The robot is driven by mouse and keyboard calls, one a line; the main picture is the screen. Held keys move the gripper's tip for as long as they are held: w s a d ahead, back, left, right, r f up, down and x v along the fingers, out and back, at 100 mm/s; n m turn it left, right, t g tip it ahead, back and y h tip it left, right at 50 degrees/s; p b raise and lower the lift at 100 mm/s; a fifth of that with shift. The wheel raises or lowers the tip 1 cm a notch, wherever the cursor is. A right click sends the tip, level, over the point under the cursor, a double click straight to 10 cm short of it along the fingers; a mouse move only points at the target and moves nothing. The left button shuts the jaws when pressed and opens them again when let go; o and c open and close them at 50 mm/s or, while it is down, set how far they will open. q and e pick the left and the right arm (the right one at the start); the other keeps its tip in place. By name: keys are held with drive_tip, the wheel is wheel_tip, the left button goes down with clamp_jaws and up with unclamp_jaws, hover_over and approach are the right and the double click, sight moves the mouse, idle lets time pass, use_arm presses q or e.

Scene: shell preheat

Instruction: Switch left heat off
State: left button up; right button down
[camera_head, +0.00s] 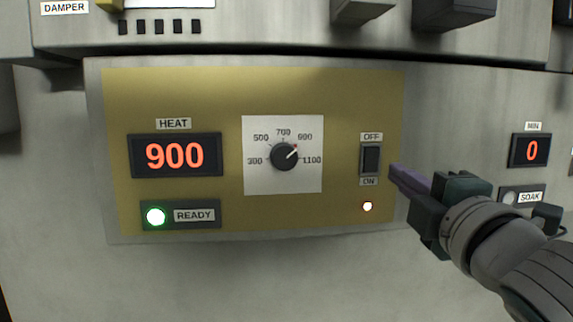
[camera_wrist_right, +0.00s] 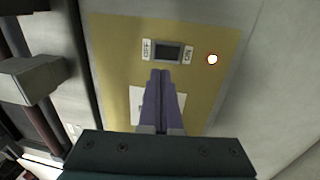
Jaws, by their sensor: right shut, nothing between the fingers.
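The heat switch (camera_head: 371,159) is a dark rocker on the yellow panel (camera_head: 335,215), with OFF above it and ON below. A small lamp (camera_head: 367,206) below it glows. My right gripper (camera_head: 396,174) is shut and empty, its purple fingertips just right of the switch near the ON label. In the right wrist view the switch (camera_wrist_right: 168,52) lies just beyond the closed fingertips (camera_wrist_right: 160,74); I cannot tell whether they touch the panel. The HEAT display (camera_head: 175,156) reads 900. My left gripper is not in view.
A round dial (camera_head: 284,156) on a white scale points near 900. The READY lamp (camera_head: 156,216) glows green. A MIN display (camera_head: 531,150) reading 0 and a SOAK button (camera_head: 509,198) are at the right. Grey blocks (camera_head: 454,12) jut out above the panel.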

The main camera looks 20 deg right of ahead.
sight(371, 154)
drive_tip(key=b+x, duration=0.2)
drive_tip(key=x, duration=0.4)
drive_tip(key=shift+d+f, duration=0.1)
drive_tip(key=shift+f, duration=0.05)
drive_tip(key=shift+b+x, duration=0.35)
drive_tip(key=shift+x, duration=0.45)
